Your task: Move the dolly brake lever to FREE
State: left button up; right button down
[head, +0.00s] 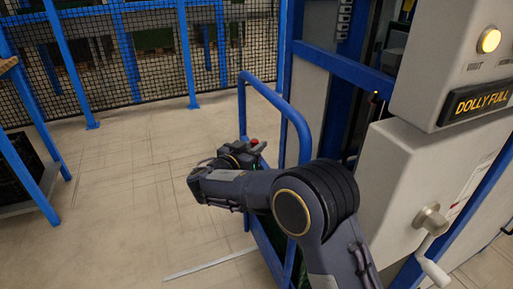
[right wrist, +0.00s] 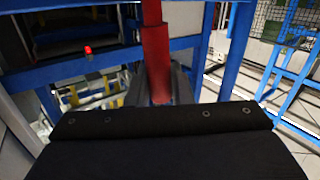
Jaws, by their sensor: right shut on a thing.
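The dolly (head: 301,133) shows in the head view as a blue tubular handle frame beside the grey machine. The brake lever is a red bar; its red end (head: 254,142) just shows above my right gripper (head: 262,149) in the head view. In the right wrist view the red lever (right wrist: 155,45) runs down from the top edge to between the grey fingers of my right gripper (right wrist: 162,88), which are shut on it. The lever's lower end is hidden behind the gripper body. No FREE mark is legible. My left gripper is not in view.
A grey control box with a lit "DOLLY FULL" sign (head: 481,103) and a yellow lamp (head: 489,41) stands at the right. A crank handle (head: 431,219) sticks out below it. A mesh fence (head: 155,65) closes the back.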

jog(key=shift+w+a+f+n+g, duration=0.15)
jog(key=shift+w+n+g, duration=0.1)
jog(key=shift+w, duration=0.15)
jog(key=shift+w+a+r+n+g, duration=0.1)
jog(key=shift+w+a+n+g, duration=0.05)
jog(key=shift+w+n, duration=0.15)
jog(key=shift+w+a+f+n+g+y+p, duration=0.25)
jog(key=shift+w+f+n+g+p, duration=0.2)
jog(key=shift+w+p, duration=0.35)
jog(key=shift+w+a+f+n+g+y+p, duration=0.15)
jog(key=shift+w+a+f+n+g+p, duration=0.2)
jog(key=shift+w+n+p, duration=0.35)
jog(key=shift+w+a+f+n+g+y+p, duration=0.2)
jog(key=shift+w+f+n+g+p, duration=0.25)
jog(key=shift+w+p, duration=0.4)
jog(key=shift+r, duration=0.1)
jog(key=shift+s, duration=0.1)
jog(key=c, duration=1.3)
grip_release()
jog(key=shift+c, duration=0.2)
jog(key=v, duration=0.7)
jog(key=shift+s+a+p, duration=0.2)
jog(key=shift+a+p, duration=0.05)
jog(key=shift+p, duration=0.1)
